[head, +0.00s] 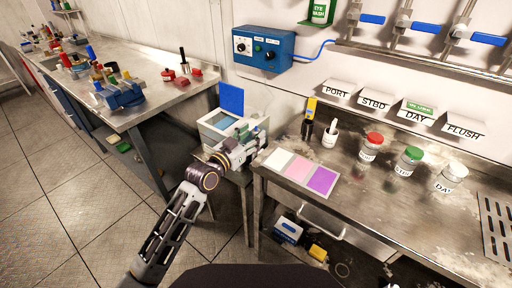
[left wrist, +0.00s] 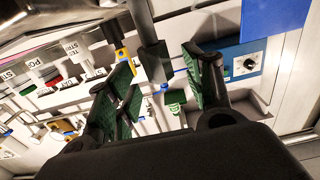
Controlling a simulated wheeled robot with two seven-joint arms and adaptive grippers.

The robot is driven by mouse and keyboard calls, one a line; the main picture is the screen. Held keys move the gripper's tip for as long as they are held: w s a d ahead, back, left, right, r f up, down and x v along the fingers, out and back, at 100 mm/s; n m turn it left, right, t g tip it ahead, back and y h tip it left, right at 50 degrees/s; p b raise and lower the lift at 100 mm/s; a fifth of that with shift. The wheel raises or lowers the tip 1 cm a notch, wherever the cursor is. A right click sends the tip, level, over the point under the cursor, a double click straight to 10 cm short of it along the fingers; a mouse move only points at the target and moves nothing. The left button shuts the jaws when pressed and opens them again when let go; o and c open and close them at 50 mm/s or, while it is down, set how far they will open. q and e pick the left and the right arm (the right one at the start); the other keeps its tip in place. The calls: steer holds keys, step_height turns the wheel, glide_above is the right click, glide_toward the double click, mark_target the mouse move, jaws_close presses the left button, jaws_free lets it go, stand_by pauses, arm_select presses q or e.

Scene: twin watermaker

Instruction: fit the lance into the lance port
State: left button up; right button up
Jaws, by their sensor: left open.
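My left gripper (head: 240,139) reaches over the white box with a raised blue lid (head: 232,98), at the end of the left bench. In the left wrist view its green-padded fingers (left wrist: 156,75) are apart. A grey rod with a dark, block-like grip (left wrist: 154,62) shows in the gap between them and may be the lance; I cannot tell whether either finger touches it. In the head view this rod is not clearly seen behind the gripper. I cannot make out the lance port for sure. My right gripper is not in view.
A blue control box (head: 263,48) is on the wall. The left bench is cluttered; the floor (head: 70,200) is open.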

arm_select(q)
steer(key=shift+x, duration=1.35)
steer(key=shift+c, duration=0.3)
jaws_close()
